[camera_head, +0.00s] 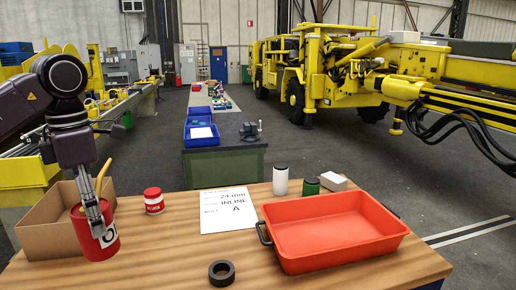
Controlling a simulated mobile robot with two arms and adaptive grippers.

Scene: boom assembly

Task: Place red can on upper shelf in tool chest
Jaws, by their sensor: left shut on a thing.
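A large red can (82,236) with a white label and dark lettering stands at the left of the wooden table. A thin yellow piece rises behind its rim. My left gripper (98,228) points down over the can and is shut on its wall; the fingers cover part of the can. I cannot tell whether the can is lifted from the table. A smaller red jar (154,204) with a white label stands to the right of it. My right gripper is not in view. I see no tool chest or upper shelf that I can make out.
An open cardboard box (40,225) is just behind and left of the can. A white sheet (228,212), a black ring (221,273), a red tray (335,260), a white bottle (281,182), a green jar (311,187) and a white box (334,181) share the wooden table (150,265).

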